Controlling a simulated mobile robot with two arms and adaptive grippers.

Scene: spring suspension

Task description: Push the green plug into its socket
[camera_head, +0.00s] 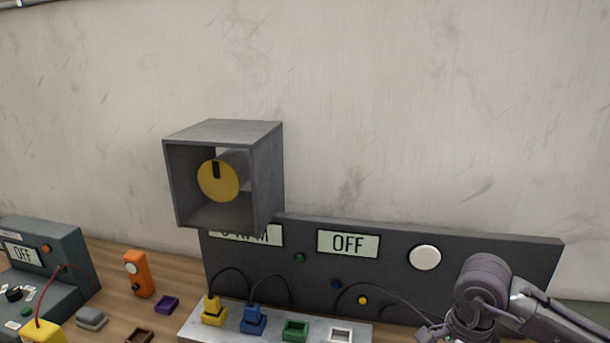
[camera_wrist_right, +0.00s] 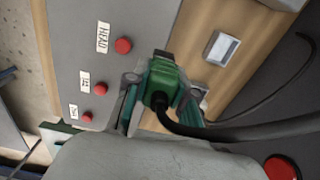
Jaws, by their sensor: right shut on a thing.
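The green socket (camera_head: 295,331) is a green-rimmed square in the pale strip at the bottom of the head view, and nothing is in it. The green plug (camera_wrist_right: 161,76) shows in the right wrist view, with a thick black cable running off to the right. My right gripper (camera_wrist_right: 160,97) is shut on the green plug, one finger on each side. In the head view my right arm comes in at the lower right, and the plug cannot be made out there. My left gripper is not in view.
A yellow plug (camera_head: 213,310) and a blue plug (camera_head: 253,319) stand in the strip left of the green socket. A white socket (camera_head: 341,334) is to its right. The dark panel (camera_head: 400,290) rises behind, its display reading OFF. A grey box (camera_head: 268,180) overhangs the left.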

